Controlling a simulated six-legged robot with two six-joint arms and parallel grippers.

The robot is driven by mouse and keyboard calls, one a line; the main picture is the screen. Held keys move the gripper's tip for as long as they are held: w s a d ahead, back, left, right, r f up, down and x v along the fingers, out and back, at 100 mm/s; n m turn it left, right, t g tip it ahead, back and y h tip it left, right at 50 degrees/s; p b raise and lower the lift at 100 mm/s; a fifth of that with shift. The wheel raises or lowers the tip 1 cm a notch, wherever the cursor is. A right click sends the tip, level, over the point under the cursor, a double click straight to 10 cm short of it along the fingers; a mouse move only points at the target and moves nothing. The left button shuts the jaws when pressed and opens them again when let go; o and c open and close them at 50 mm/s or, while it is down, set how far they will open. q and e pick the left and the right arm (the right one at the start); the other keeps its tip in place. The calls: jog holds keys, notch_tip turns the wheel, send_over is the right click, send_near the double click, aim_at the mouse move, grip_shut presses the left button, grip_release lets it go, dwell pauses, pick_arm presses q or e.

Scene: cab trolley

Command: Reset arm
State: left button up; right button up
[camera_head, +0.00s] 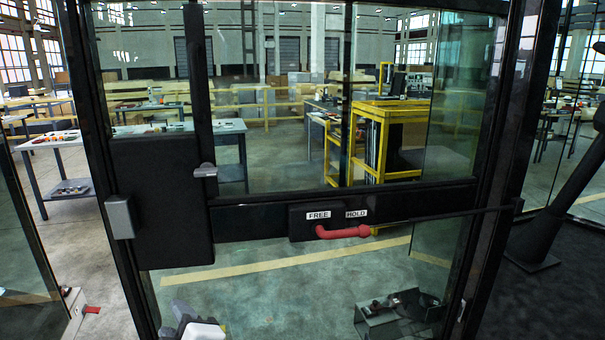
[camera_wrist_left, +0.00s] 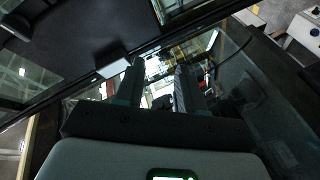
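My left gripper (camera_head: 188,320) shows at the bottom of the head view, left of centre, as a pale grey and white shape below the door's black crossbar. In the left wrist view its two dark fingers (camera_wrist_left: 156,80) stand apart with a gap between them. I see nothing held between them. My right gripper is in neither view. A glazed door (camera_head: 265,215) with a black frame fills the middle of the head view. Its red handle (camera_head: 343,231) lies roughly level under the labels FREE and HOLD.
A black lock box (camera_head: 160,200) with a grey latch (camera_head: 119,217) is on the door's left side. Through the glass are a yellow-framed rack (camera_head: 385,125) and worktables. A dark bulky post (camera_head: 565,200) stands at right. A grey box (camera_head: 400,315) shows low at right.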

pick_arm(q)
jog(key=w+a+f+m+g+h, duration=0.1)
jog(key=w+a+f+m, duration=0.15)
jog(key=f, duration=0.85)
jog(key=w+a+f+m+g+h, duration=0.1)
jog(key=a+f+m+g+h, duration=0.15)
jog(key=f, duration=0.85)
jog(key=s+f+m+g+h, duration=0.25)
jog(key=s+f+m, duration=0.2)
jog(key=f, duration=0.85)
jog(key=s+d+f+m+g+h, duration=0.3)
jog(key=s+d+f+h, duration=0.1)
jog(key=s, duration=0.5)
jog(key=s+d+f+m+g+h, duration=0.3)
jog(key=s+d+f+m, duration=0.1)
jog(key=s+d, duration=0.4)
jog(key=shift+s+f+g+h, duration=0.3)
jog(key=shift+s+f+h, duration=0.1)
jog(key=shift+f, duration=0.45)
jog(key=shift+d, duration=0.1)
